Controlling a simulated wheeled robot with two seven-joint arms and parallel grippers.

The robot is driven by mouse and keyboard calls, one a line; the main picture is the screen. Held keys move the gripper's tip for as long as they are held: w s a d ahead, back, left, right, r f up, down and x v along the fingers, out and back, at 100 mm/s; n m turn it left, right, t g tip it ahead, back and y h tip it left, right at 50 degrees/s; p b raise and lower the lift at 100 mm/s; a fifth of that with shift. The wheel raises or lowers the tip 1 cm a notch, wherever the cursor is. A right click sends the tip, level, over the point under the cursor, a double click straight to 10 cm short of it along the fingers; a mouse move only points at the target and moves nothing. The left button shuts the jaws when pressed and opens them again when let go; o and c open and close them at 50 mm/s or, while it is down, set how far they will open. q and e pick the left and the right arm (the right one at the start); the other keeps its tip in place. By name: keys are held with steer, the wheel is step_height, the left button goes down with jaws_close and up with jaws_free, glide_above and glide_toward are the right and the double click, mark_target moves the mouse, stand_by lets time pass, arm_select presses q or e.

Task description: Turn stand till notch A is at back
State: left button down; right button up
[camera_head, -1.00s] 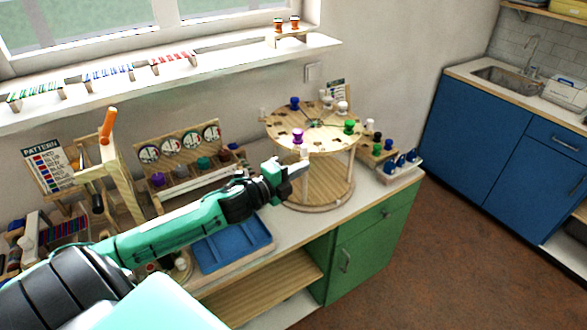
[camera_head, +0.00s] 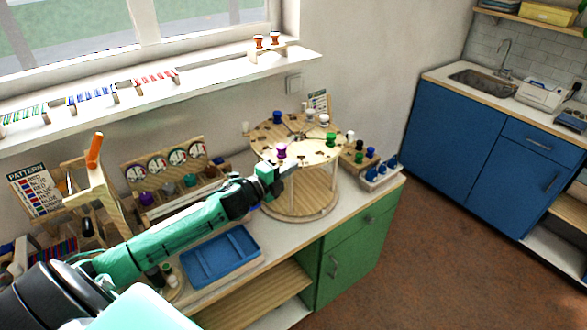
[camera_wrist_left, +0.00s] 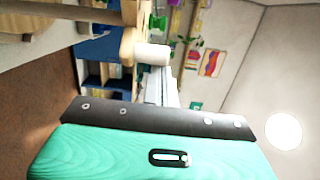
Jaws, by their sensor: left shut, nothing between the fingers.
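The stand is a round two-tier wooden turntable, with a top disc (camera_head: 312,151) on posts above a lower disc (camera_head: 300,209). Dark notches show in the top, but I cannot read their letters. A purple knob (camera_head: 281,150) is at front left, a blue one (camera_head: 277,117) at back left, a green one (camera_head: 331,138) at right, and white ones (camera_head: 323,119) behind. My left gripper (camera_head: 293,167) is shut and empty at the top disc's front edge. In the left wrist view its fingers (camera_wrist_left: 160,90) are close to a white cylinder (camera_wrist_left: 152,54); contact is unclear.
A blue tray (camera_head: 220,257) lies in front of the stand. A rack with round dials (camera_head: 176,160) stands to its left, and a holder with blue pieces (camera_head: 382,172) is close on its right. A window shelf (camera_head: 200,78) runs behind.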

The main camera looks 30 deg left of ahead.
arm_select(q)
steer(key=shift+a, duration=0.15)
arm_select(e)
steer(key=shift+f, duration=0.1)
arm_select(q)
steer(key=shift+s+a+m+h, duration=0.3)
steer(key=shift+a+h, duration=0.1)
steer(key=shift+h, duration=0.1)
arm_select(e)
steer(key=shift+f, duration=0.15)
arm_select(q)
steer(key=shift+a+g, duration=0.15)
steer(key=shift+g, duration=0.15)
